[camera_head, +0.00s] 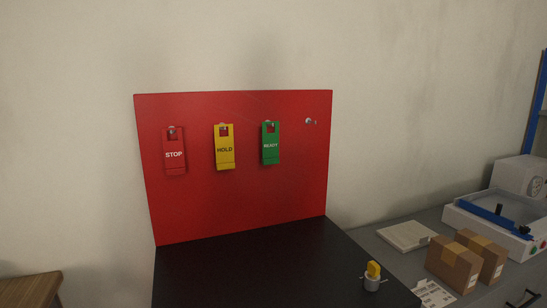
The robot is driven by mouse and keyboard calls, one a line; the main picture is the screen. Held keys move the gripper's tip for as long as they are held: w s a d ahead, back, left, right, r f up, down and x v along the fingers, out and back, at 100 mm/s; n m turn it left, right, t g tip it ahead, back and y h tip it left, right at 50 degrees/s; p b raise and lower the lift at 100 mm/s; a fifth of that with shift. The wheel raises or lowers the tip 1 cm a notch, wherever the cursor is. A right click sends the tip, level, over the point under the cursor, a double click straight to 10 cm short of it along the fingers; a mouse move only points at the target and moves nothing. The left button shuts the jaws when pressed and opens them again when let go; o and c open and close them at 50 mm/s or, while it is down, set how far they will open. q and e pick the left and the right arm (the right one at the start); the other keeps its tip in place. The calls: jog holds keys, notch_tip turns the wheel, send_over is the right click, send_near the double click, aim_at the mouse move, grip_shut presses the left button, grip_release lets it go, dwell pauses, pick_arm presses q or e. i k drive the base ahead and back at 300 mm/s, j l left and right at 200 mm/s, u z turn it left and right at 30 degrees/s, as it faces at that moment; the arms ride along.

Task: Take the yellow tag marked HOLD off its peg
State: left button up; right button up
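The yellow tag marked HOLD (225,158) hangs on its peg (224,128), in the middle of a red upright board (240,205). The peg shows through the slot at the top of the tag. A red tag marked STOP (174,162) hangs to its left and a green tag marked READY (271,153) hangs to its right. A bare peg (309,121) stands out at the board's upper right. Neither of my grippers is in view.
A black surface (260,275) lies below the board, with a small grey and yellow knob-like part (372,281) at its right. Cardboard boxes (449,268), a pale flat stack (406,236) and a white and blue machine (495,220) are at right. A wooden surface (28,291) is lower left.

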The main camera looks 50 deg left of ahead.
aim_at(224, 145)
jog(key=u, duration=0.45)
jog(key=j+u, duration=0.15)
jog(key=u, duration=0.7)
jog(key=j+u, duration=0.15)
jog(key=u, duration=0.3)
